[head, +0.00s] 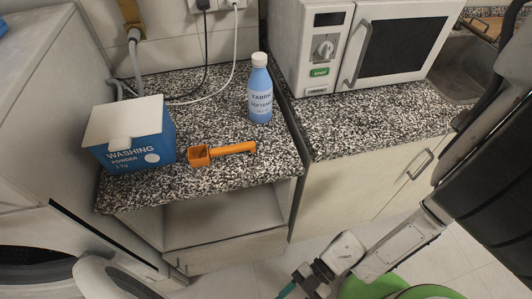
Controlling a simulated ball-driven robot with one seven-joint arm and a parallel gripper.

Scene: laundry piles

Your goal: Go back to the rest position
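My arm comes in from the right edge and reaches down to the bottom of the head view, over the floor in front of the cabinets. The end of my gripper (286,291) shows only as a small teal piece at the bottom edge. Its fingers are not clear enough to tell whether they are open or shut. It is apart from the counter and the things on it. No held object shows.
The speckled counter (225,100) holds a blue washing powder box (140,148), an orange scoop (222,152) and an upright blue softener bottle (260,90). A microwave (400,45) stands behind. A washing machine door (110,280) hangs open at lower left. Pale floor (265,275) is clear.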

